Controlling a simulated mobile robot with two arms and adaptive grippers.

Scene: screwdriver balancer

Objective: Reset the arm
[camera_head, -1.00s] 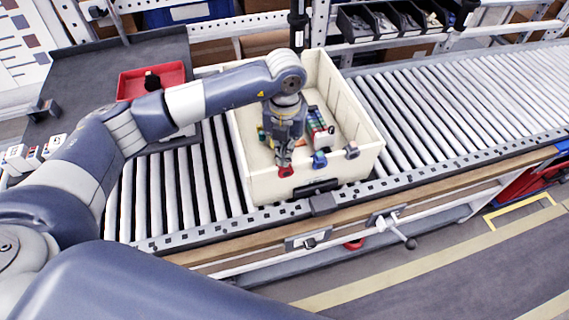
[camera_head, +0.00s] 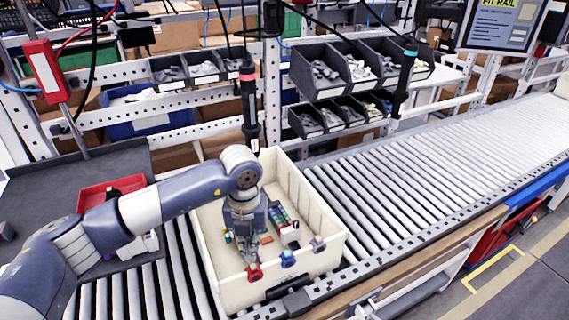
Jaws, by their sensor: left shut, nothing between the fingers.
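My left arm comes in from the left, and its gripper (camera_head: 249,262) points down over the cream crate (camera_head: 331,246). The gripper is shut and seems to hold nothing. A small red part (camera_head: 254,272) sits at the crate's front wall, just below the fingertips in the picture; I cannot tell whether they touch. A blue part (camera_head: 287,258) and a grey part (camera_head: 318,243) sit along the same wall. Several small coloured parts (camera_head: 279,214) lie inside the crate, partly hidden by the gripper. My right gripper is not in view.
The crate stands on a roller conveyor (camera_head: 420,165) that is clear to the right. A red tray (camera_head: 92,197) lies on the dark side table (camera_head: 30,197). A black screwdriver (camera_head: 249,105) hangs behind the crate. Grey part bins (camera_head: 325,75) line the rack.

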